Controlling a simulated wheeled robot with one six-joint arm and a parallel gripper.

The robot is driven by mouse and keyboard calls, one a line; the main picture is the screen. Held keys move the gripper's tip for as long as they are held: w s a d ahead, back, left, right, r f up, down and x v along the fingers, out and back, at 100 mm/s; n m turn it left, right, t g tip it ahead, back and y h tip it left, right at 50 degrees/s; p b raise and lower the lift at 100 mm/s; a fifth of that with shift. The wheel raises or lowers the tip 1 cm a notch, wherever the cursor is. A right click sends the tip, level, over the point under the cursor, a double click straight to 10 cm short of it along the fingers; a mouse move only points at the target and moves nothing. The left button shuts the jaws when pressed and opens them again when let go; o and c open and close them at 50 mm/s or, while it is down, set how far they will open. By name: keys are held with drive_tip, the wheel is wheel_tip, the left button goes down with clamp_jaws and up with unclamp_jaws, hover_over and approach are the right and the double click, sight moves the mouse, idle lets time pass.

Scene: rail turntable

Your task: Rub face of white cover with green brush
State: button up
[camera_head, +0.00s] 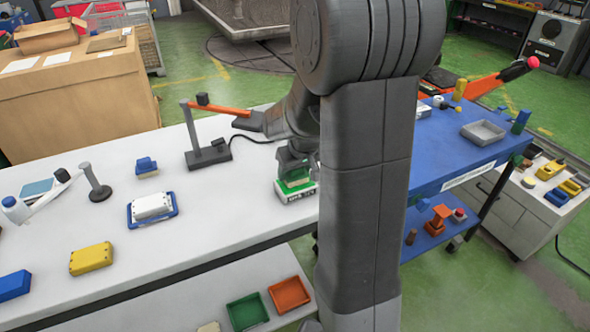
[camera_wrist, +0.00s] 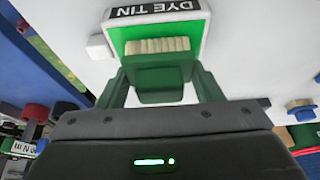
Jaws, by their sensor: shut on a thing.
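My gripper (camera_head: 294,168) is shut on the green brush (camera_wrist: 155,76), between its two green fingers in the wrist view. The brush's cream bristles (camera_wrist: 158,46) face the green inside of the white dye tin (camera_wrist: 202,38). I cannot tell whether they touch it. In the head view the dye tin (camera_head: 297,194) stands near the right end of the white bench, under my gripper, and the brush is largely hidden. The white cover (camera_head: 152,204) lies on a blue-rimmed tray (camera_head: 133,222) at the middle of the bench, well left of my gripper.
An orange-armed stand (camera_head: 207,153) stands between the tray and my gripper, farther back. A blue block (camera_head: 147,167) and a dark post (camera_head: 95,184) are behind the tray. A yellow cover (camera_head: 91,258) lies front left. The bench between tray and tin is clear.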

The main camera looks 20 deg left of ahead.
drive_tip(key=shift+f+b, duration=0.3)
drive_tip(key=shift+f, duration=0.1)
drive_tip(key=shift+r, duration=0.1)
idle(0.6)
drive_tip(key=shift+r+p, duration=2.5)
drive_tip(key=shift+r, duration=1)
drive_tip(key=shift+f, duration=0.2)
drive_tip(key=shift+f+b, duration=2.6)
drive_tip(key=shift+f, duration=0.35)
drive_tip(key=shift+f+b, duration=0.45)
drive_tip(key=shift+f, duration=0.05)
drive_tip(key=shift+r, duration=0.1)
drive_tip(key=shift+r+p, duration=2.45)
drive_tip(key=shift+r, duration=1)
